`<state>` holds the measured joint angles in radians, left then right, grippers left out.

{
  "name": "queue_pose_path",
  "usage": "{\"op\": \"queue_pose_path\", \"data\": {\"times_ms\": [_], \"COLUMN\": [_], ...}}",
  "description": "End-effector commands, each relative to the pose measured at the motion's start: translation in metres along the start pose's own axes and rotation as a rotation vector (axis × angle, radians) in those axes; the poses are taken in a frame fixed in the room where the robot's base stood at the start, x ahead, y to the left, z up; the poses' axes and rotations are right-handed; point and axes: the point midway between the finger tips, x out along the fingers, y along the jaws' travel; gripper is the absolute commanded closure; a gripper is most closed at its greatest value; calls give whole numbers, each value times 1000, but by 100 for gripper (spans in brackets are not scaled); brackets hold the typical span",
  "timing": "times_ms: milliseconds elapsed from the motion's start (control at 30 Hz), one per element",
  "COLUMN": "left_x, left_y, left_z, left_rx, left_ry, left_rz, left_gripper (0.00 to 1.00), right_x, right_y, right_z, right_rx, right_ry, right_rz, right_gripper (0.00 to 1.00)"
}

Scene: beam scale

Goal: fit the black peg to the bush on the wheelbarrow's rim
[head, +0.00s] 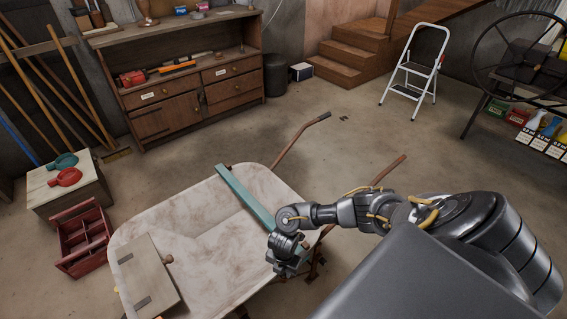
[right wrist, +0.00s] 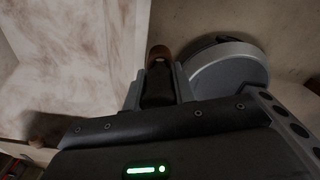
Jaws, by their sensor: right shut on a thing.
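The pale, stained wheelbarrow (head: 185,215) fills the lower middle of the head view. My right gripper (head: 286,266) is at its right rim, just beyond the near end of the green beam. In the right wrist view, my right gripper (right wrist: 158,92) is shut on the dark peg (right wrist: 158,84), which sits between the two fingers. A brown, rounded piece (right wrist: 160,54) shows at the far end of the peg. I cannot tell whether this is the bush or whether the peg is in it. In the head view the gripper hides the peg. My left gripper is out of view.
A green beam (head: 236,187) lies across the wheelbarrow. A board with a knob (head: 145,274) rests at its near left. A red crate (head: 82,238) and a wooden box (head: 66,187) stand to the left. The floor behind is mostly clear.

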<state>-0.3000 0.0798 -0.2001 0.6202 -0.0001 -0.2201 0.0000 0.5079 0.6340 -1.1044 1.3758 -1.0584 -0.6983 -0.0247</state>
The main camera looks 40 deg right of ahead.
Motion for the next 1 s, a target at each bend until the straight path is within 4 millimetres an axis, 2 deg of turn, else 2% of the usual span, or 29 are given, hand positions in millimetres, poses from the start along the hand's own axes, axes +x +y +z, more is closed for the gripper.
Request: {"op": "queue_pose_path", "data": {"times_ms": [333,600,633,800,1000], "left_x": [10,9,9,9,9], "left_y": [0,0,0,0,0], "left_z": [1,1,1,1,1], "left_rx": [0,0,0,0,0], "left_ry": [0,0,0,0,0], "left_rz": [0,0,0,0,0], "left_gripper": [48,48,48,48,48], "right_x": [12,12,12,12,12], "right_y": [0,0,0,-1,0], "right_z": [0,0,0,0,0], "right_rx": [0,-1,-1,-1,-1], "right_ry": [0,0,0,0,0], "right_rz": [0,-1,-1,-2,-1], "right_gripper": [95,95,72,50,48]}}
